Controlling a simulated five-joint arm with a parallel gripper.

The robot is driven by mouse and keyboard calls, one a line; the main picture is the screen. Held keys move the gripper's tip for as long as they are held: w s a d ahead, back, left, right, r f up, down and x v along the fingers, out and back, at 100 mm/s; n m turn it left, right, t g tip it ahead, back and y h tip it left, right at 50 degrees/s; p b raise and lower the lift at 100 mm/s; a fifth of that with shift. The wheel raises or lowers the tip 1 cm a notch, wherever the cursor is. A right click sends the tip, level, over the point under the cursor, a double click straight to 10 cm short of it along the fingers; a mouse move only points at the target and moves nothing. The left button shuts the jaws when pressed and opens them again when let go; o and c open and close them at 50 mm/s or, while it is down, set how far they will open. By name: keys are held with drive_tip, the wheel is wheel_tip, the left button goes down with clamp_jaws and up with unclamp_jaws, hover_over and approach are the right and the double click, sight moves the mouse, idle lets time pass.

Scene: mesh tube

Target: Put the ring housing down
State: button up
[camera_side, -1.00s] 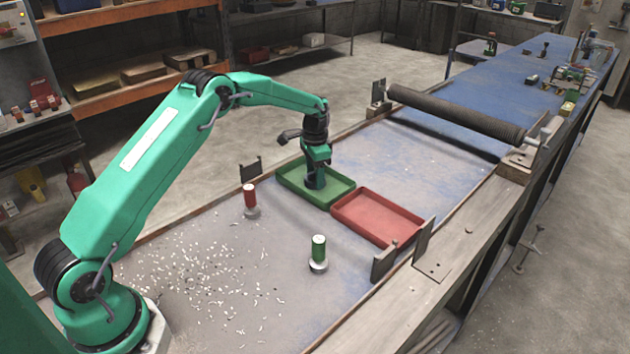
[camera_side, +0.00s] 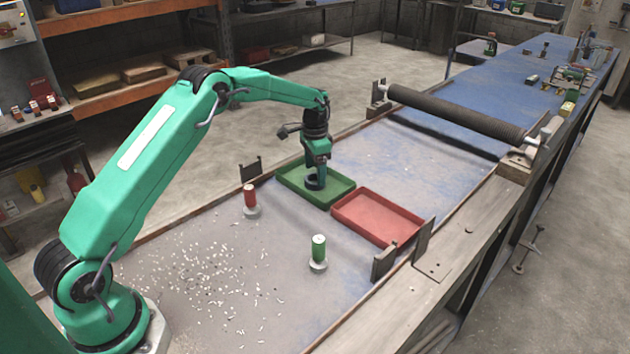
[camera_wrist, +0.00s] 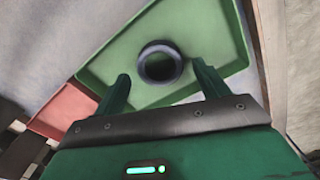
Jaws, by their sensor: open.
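The ring housing (camera_wrist: 160,63) is a dark ring lying flat on the floor of the green tray (camera_wrist: 108,66) in the wrist view. In the side view the dark ring (camera_side: 313,183) shows inside the green tray (camera_side: 338,201), just under my gripper (camera_side: 316,170). In the wrist view my gripper (camera_wrist: 163,88) is open, with its two green fingers apart. The ring lies beyond the fingertips, in line with the gap between them. The fingers do not appear to touch it.
A red tray (camera_side: 378,216) stands right beside the green one. A red cylinder (camera_side: 249,196) and a green cylinder (camera_side: 319,248) stand upright on round bases nearer my base. Small pale bits litter the bench at left. A dark roller (camera_side: 455,112) spans the bench beyond the trays.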

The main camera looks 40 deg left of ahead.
wheel_tip(320, 180, up, 10)
drive_tip(key=shift+r, duration=0.15)
idle(0.3)
idle(0.5)
drive_tip(key=s+d+r+n+t, duration=0.1)
drive_tip(key=s+d+r, duration=0.3)
drive_tip(key=s+r, duration=0.45)
drive_tip(key=s+d+r+n+t, duration=0.1)
drive_tip(key=s+d+r+t, duration=0.15)
drive_tip(key=s+r, duration=0.55)
drive_tip(key=s+d+f+n+t, duration=0.1)
drive_tip(key=s+d+f, duration=0.1)
drive_tip(key=s, duration=0.8)
drive_tip(key=s+d+f+n+t, duration=0.1)
drive_tip(key=s+d+f, duration=0.1)
drive_tip(key=s, duration=0.9)
drive_tip(key=shift+d+f+n, duration=0.25)
drive_tip(key=shift+f+n, duration=0.05)
drive_tip(key=shift+f, duration=0.35)
